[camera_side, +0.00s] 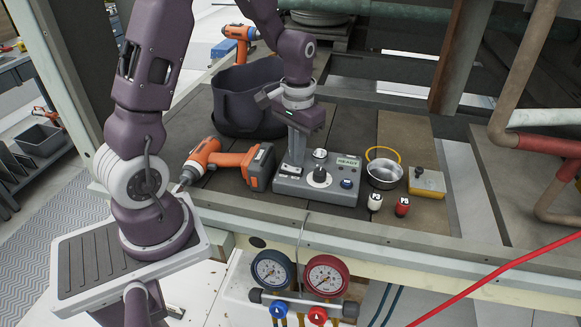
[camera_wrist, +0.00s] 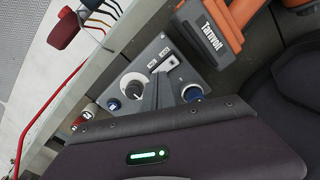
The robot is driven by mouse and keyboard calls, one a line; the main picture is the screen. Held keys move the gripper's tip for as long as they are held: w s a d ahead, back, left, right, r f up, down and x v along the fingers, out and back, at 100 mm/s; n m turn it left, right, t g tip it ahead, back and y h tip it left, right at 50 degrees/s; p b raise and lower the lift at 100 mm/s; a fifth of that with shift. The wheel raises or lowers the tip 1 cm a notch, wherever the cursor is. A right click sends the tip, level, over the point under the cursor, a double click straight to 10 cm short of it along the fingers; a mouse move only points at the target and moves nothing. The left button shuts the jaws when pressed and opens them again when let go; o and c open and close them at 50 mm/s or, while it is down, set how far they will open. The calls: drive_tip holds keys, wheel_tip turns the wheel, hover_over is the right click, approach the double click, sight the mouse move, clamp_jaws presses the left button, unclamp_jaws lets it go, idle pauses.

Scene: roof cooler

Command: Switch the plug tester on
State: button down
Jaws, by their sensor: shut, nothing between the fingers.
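My gripper (camera_side: 292,164) points down over the left part of the tester, shut and empty. Its fingers also show in the wrist view (camera_wrist: 166,75). They hide part of the panel; I cannot tell whether they touch it.
An orange drill (camera_side: 228,163) lies close left of the tester. A dark tool bag (camera_side: 247,100) stands behind. To the right are a metal cup (camera_side: 384,174), white and red capped pieces (camera_side: 402,206) and a yellow-grey block (camera_side: 427,182). Gauges (camera_side: 326,274) hang below the front edge.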

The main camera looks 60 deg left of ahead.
sight(297, 170)
wheel_tip(297, 170, up, 4)
drive_tip(key=shift+r, duration=0.55)
drive_tip(key=s+d+r+m+t, duration=0.1)
drive_tip(key=s+d+r+t, duration=0.2)
drive_tip(key=s+d+r, duration=0.55)
drive_tip(key=s+d+r+m+t, duration=0.2)
drive_tip(key=s+d+r, duration=0.1)
drive_tip(key=s, duration=0.6)
drive_tip(key=shift+s+r+t, duration=0.2)
drive_tip(key=shift+r+t, duration=0.1)
drive_tip(key=shift+r, duration=0.1)
